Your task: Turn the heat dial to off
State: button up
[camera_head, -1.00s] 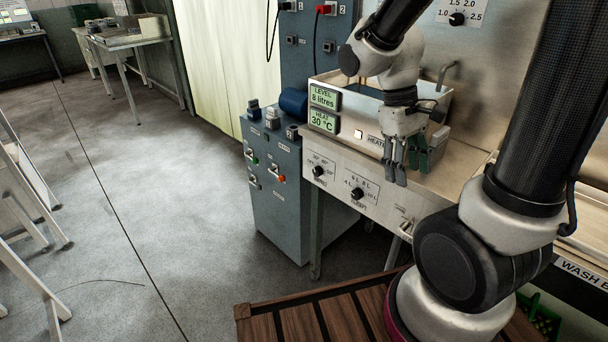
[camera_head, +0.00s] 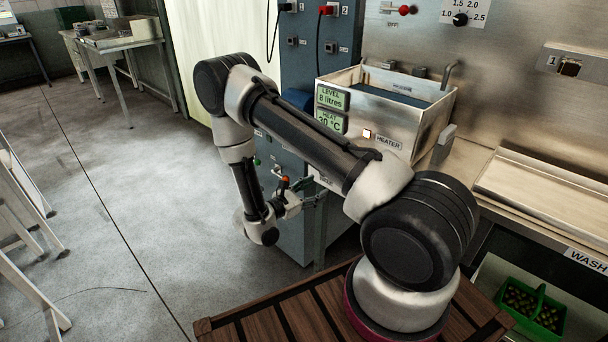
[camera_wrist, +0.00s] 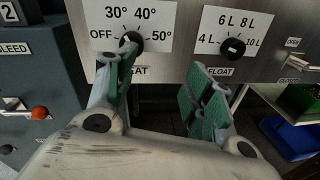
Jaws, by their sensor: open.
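The heat dial (camera_wrist: 131,42) is a black knob on a white plate marked OFF, 30°, 40° and 50°, at the upper left of the wrist view. I cannot clearly tell where its pointer stands. My gripper (camera_wrist: 163,62) is open in front of the panel. Its left green finger overlaps the lower left of the knob; contact cannot be told. Its right finger is to the right, clear of the knob, with nothing between the fingers. In the head view my gripper (camera_head: 312,200) is low before the panel, and my arm hides the dial.
The float dial (camera_wrist: 232,48) is right of the heat dial. A blue-grey cabinet (camera_wrist: 35,105) with an orange-red knob (camera_wrist: 39,113) is at the left. The heat display (camera_head: 330,123) is partly covered by my arm. The heater lamp (camera_head: 367,133) looks lit.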

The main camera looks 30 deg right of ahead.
jog(key=w+d+r+t, duration=0.1)
jog(key=w+d+t, duration=0.1)
jog(key=w+d, duration=0.3)
jog(key=shift+w+d+r, duration=0.15)
jog(key=shift+w+d, duration=0.1)
jog(key=c, duration=1)
